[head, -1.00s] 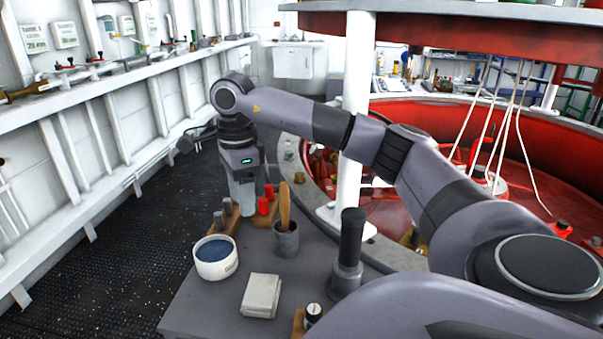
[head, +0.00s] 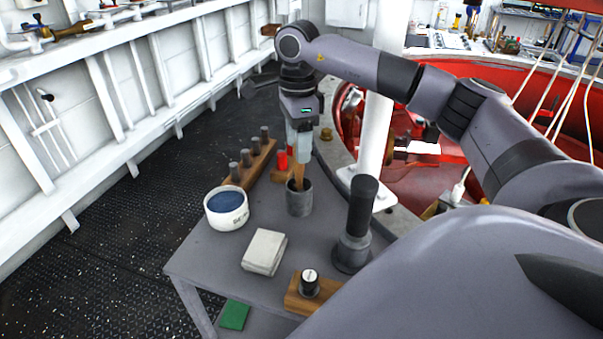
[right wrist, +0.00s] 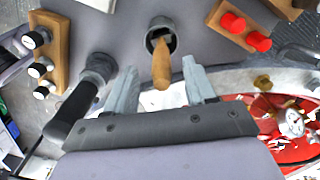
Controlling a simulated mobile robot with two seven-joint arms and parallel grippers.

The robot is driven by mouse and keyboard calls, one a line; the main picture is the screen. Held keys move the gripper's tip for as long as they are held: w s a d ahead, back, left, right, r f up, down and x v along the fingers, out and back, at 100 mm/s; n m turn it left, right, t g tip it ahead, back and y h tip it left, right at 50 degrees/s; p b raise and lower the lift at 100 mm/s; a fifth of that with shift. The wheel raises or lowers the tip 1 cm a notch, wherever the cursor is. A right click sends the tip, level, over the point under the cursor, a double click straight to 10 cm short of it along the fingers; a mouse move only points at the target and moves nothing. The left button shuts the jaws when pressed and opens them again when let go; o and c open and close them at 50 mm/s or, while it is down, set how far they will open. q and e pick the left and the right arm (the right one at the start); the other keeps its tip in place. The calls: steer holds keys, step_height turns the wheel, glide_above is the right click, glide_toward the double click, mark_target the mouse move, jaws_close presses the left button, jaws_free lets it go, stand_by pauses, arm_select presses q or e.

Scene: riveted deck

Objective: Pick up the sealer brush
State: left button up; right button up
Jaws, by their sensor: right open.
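The sealer brush shows as a wooden handle (head: 298,182) standing in a grey cup (head: 299,202) on the small grey table. Its bristle end is hidden in the cup. My right gripper (head: 303,150) is directly above the cup, pointing down and partly covering the handle. In the right wrist view, my right gripper (right wrist: 158,68) is open, and the handle (right wrist: 161,68) lies between its two fingers in the picture, with a gap on each side. The cup (right wrist: 160,36) shows just beyond. My left gripper is out of view.
On the table (head: 215,260) are a white tub (head: 227,220) with blue contents, a pale folded cloth (head: 264,252), a black-handled tool (head: 357,225), a peg rack (head: 245,170) and a wooden block with a knob (head: 300,296). A white post (head: 378,110) stands behind.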

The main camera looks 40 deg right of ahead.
glide_above(299, 188)
steer(key=f, duration=0.5)
steer(key=shift+w+d+p, duration=0.25)
steer(key=shift+w+p, duration=0.05)
steer(key=shift+p, duration=0.1)
jaws_close()
steer(key=shift+r, duration=0.1)
